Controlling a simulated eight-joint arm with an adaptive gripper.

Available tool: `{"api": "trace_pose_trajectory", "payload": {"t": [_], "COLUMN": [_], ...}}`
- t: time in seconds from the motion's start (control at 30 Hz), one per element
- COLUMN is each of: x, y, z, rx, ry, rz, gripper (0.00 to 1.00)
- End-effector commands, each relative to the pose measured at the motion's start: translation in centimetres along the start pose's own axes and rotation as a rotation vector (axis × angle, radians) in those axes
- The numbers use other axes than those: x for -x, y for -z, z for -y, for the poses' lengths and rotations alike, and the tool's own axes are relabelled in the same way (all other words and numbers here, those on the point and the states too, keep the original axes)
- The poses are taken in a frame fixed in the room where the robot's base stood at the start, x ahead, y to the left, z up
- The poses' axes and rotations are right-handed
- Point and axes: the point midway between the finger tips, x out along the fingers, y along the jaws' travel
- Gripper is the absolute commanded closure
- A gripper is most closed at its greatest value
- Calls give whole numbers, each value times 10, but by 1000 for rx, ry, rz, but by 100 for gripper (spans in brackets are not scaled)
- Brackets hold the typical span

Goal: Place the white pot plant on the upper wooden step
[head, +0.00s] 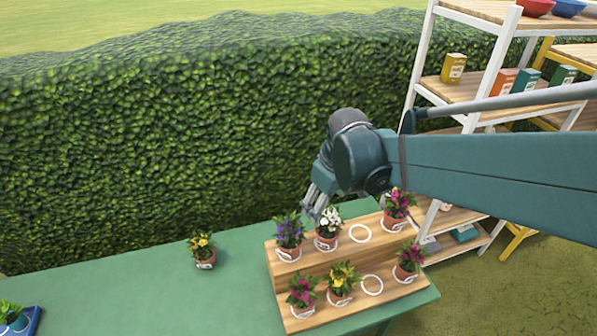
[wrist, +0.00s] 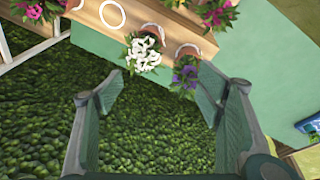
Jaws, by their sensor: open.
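The white-flowered pot plant (head: 328,222) stands upright in its terracotta pot on the upper wooden step (head: 375,221). It is between the purple plant and an empty white ring (head: 360,233). It also shows in the wrist view (wrist: 145,52), ahead of the fingers. My gripper (head: 313,207) is just behind and above the white and purple plants. In the wrist view my gripper (wrist: 158,92) has its fingers spread wide with nothing between them, and the white plant lies beyond the tips. I see no contact between them.
A purple plant (head: 289,231) is close on the left, and a pink one (head: 398,205) is farther right on the upper step. Several plants stand below, beside an empty ring (head: 372,284). A yellow plant (head: 202,246) stands on the green table (head: 160,300). A hedge (head: 170,140) rises behind.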

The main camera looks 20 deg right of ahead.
Motion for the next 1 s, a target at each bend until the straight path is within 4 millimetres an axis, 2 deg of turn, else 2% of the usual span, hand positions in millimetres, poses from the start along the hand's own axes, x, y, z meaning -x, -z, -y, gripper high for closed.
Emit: {"api": "trace_pose_trajectory", "payload": {"t": [0.5,1.0], "x": [52,84], "y": [-26,-53], "z": [36,68], "rx": [-198,-387], "ry": [-51,-62], "rz": [-148,-301], "gripper": [34,34]}}
